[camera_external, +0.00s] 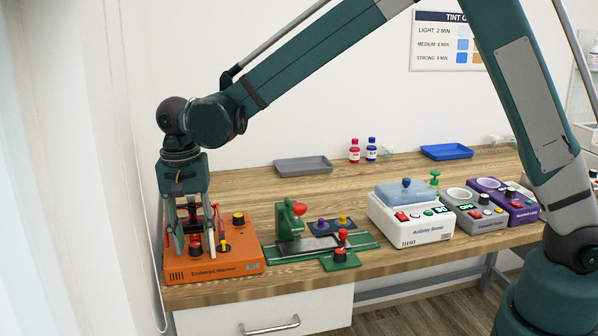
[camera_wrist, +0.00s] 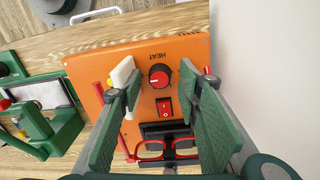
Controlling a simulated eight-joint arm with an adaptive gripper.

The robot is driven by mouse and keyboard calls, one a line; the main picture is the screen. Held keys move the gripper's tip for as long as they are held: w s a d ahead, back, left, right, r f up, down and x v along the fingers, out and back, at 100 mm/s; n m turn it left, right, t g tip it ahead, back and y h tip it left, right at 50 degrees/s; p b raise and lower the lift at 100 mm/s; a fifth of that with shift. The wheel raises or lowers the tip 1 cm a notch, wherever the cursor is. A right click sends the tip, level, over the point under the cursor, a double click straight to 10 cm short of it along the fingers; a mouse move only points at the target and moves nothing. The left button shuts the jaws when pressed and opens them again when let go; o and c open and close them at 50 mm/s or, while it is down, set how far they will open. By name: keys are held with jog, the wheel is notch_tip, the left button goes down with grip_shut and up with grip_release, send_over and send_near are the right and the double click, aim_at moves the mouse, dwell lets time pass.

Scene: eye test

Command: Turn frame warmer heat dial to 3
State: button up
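The orange frame warmer (camera_external: 213,274) stands at the left end of the bench; its orange top also shows in the wrist view (camera_wrist: 180,55). On it, the black round heat dial (camera_wrist: 160,76) has a red centre and the word HEAT beside it. I cannot read a number at its pointer. My gripper (camera_external: 194,232) points down over the warmer. In the wrist view its two green fingers are spread wide, with the dial between their tips (camera_wrist: 167,78) in the picture. Nothing is held. I cannot tell the height of the tips above the panel.
A red rocker switch (camera_wrist: 165,107) sits beside the dial. Red glasses (camera_wrist: 163,150) lie at a black holder on the warmer. A green fixture (camera_external: 291,220) stands right of the warmer. A white device (camera_external: 410,222) is farther right. A wall rises close at the left.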

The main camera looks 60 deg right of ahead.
aim_at(198, 244)
notch_tip(198, 244, up, 12)
jog(key=shift+w+f, duration=0.15)
jog(key=shift+f, duration=0.05)
dwell(0.4)
jog(key=shift+r, duration=0.1)
jog(key=s+d+r+n+t, duration=0.25)
jog(key=s+d+r, duration=0.35)
jog(key=s, duration=0.4)
jog(key=s+d+r+n+t, duration=0.1)
jog(key=s+d+r+n, duration=0.25)
jog(key=s+d, duration=0.5)
jog(key=s+d+f+n+t, duration=0.2)
jog(key=s+d, duration=0.1)
jog(key=s, duration=0.7)
jog(key=s+d+f+n+t, duration=0.2)
jog(key=s+d+n, duration=0.1)
jog(key=s, duration=0.8)
jog(key=shift+d+f, duration=0.25)
jog(key=shift+f, duration=0.1)
dwell(0.6)
